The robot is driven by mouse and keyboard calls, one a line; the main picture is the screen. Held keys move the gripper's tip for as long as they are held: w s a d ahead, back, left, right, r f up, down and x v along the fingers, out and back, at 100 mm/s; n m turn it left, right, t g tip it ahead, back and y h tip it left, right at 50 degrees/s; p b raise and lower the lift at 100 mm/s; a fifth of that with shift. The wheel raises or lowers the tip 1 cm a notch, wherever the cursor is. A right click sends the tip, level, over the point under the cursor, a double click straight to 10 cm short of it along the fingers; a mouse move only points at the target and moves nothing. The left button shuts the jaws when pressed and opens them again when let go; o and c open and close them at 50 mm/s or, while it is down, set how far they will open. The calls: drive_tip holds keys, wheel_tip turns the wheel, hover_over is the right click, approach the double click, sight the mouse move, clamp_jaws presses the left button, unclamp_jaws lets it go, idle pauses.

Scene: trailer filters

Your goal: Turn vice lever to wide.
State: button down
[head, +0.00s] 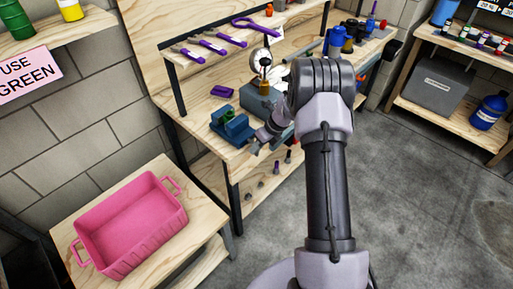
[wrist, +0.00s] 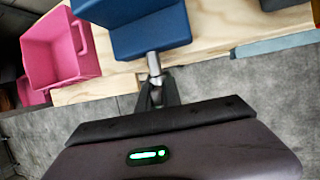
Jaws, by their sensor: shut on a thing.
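The blue vice (head: 237,132) stands at the front edge of the wooden workbench, and a green piece (head: 229,115) shows at its jaws in the head view. In the wrist view the vice body (wrist: 150,32) fills the top middle. A short grey metal shaft, the vice lever (wrist: 153,63), sticks out of the vice toward me. My gripper (wrist: 157,92) is shut on this lever, its dark fingers around the near end. In the head view my gripper (head: 256,146) is just right of the vice, partly hidden by my arm. The lever's exact angle cannot be told.
A pink bin (head: 130,229) stands on a low wooden table at left. Purple-handled tools (head: 222,42) lie on the bench's upper shelf. A grey block (head: 257,101) is behind the vice. The concrete floor (head: 420,200) at right is clear.

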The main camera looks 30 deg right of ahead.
drive_tip(key=t+h, duration=0.1)
drive_tip(key=h, duration=0.1)
drive_tip(key=n+t+h+b, duration=0.1)
drive_tip(key=h, duration=0.2)
drive_tip(key=shift+d+f+b, duration=0.1)
drive_tip(key=shift+b, duration=0.2)
drive_tip(key=h+b, duration=0.1)
drive_tip(key=b, duration=0.1)
drive_tip(key=n+t+h+b, duration=0.1)
drive_tip(key=h+b, duration=0.1)
drive_tip(key=shift+w+d+f+h, duration=0.1)
drive_tip(key=shift+f+h, duration=0.2)
drive_tip(key=shift+r+t+h+b, duration=0.15)
drive_tip(key=shift+t+h+b, duration=0.45)
drive_tip(key=shift+b, duration=0.65)
drive_tip(key=shift+d+r+n+t+h, duration=0.1)
drive_tip(key=shift+r+n+t+h, duration=0.3)
drive_tip(key=shift+h, duration=0.5)
drive_tip(key=shift+d+r+n+t+h, duration=0.1)
drive_tip(key=shift+n+t+h, duration=0.45)
drive_tip(key=shift+t+h, duration=0.6)
drive_tip(key=shift+d+r+n+t+h, duration=0.1)
drive_tip(key=shift+n+t+h, duration=0.5)
drive_tip(key=shift+h, duration=1.05)
drive_tip(key=shift+r, duration=0.1)
